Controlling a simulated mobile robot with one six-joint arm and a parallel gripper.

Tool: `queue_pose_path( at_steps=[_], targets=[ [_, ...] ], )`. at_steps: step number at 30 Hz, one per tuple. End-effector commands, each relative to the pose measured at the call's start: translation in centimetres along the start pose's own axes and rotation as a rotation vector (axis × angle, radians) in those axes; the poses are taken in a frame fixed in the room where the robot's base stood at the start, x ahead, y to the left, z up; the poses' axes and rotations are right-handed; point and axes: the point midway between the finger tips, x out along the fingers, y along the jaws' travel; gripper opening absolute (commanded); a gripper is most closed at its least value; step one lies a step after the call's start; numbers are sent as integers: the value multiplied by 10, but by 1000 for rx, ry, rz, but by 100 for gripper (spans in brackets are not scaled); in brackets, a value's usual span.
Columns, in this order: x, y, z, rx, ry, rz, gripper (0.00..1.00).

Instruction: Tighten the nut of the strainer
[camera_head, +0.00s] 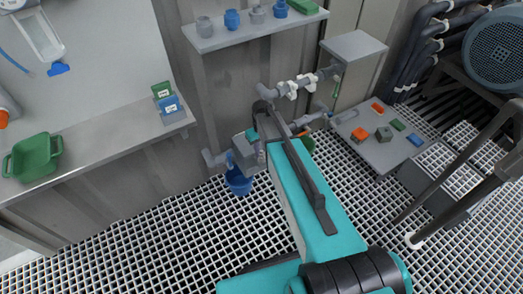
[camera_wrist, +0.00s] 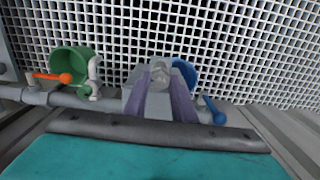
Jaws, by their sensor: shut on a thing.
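In the wrist view the grey strainer (camera_wrist: 133,100) sits in a horizontal grey pipe run. My gripper (camera_wrist: 160,78) has its two purple-grey fingers on either side of the strainer's light grey nut (camera_wrist: 160,66), shut on it. The fingers cover the nut's sides, so its seating cannot be told. In the head view my teal arm reaches down to the pipework by the cabinet wall. The arm's end hides much of the strainer and the nut there.
A blue bucket (camera_wrist: 184,76) stands behind the nut, and a green bucket (camera_wrist: 70,64) to the left. A blue valve handle (camera_wrist: 214,110) is at right, an orange lever (camera_wrist: 52,77) at left. A low grey table (camera_head: 376,157) holds small coloured parts. Grating covers the floor.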

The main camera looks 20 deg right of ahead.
Motion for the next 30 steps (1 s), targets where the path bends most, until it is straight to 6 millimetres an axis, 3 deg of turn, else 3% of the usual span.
queue_pose_path(
  at_steps=[2, 3, 6, 20, 30],
  targets=[
    [0, -1, 0, 3, 0, -2, 1],
    [0, -1, 0, 2, 0, -2, 27],
    [0, 0, 0, 2, 0, -2, 42],
    [-6, 0, 0, 0, 0, 0, 42],
    [-44, 0, 0, 0, 1, 0, 42]
  ],
)
